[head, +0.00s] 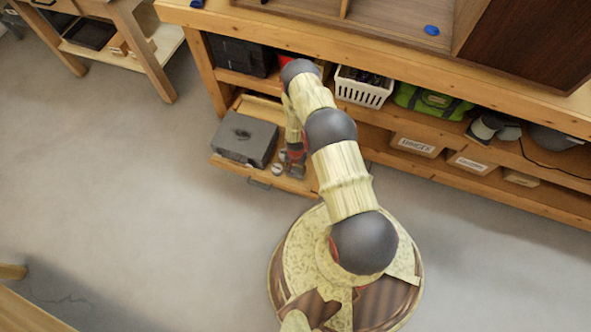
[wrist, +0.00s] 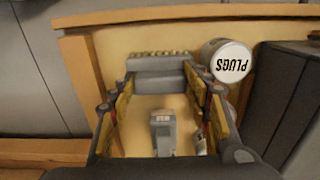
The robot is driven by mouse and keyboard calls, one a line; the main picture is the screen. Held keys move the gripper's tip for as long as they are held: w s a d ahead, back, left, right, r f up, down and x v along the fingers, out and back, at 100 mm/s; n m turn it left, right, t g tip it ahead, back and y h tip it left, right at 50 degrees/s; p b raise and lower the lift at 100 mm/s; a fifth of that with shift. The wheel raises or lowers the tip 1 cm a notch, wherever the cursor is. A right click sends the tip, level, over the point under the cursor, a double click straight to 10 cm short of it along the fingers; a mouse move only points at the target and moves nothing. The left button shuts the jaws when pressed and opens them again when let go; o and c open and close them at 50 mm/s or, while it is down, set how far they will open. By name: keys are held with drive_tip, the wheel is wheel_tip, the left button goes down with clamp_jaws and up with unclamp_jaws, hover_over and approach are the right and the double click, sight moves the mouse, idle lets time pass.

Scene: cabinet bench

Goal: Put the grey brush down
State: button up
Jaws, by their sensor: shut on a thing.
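My gripper (wrist: 160,88) points down into an open wooden drawer (head: 232,168). In the wrist view its two fingers stand on either side of a grey block with a row of pale tufts along its far edge, which looks like the grey brush (wrist: 158,64). The fingers are shut on it. It is low over the drawer floor; I cannot tell whether it touches it. In the head view my gripper (head: 294,160) is at the drawer's right part, and the brush cannot be made out there.
A dark grey case (head: 245,138) fills the drawer's left part. Another grey item (wrist: 162,132) is on the drawer floor between the fingers. The drawer's wooden walls (wrist: 82,75) are close.

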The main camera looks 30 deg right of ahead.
drive_tip(key=o, duration=1.1)
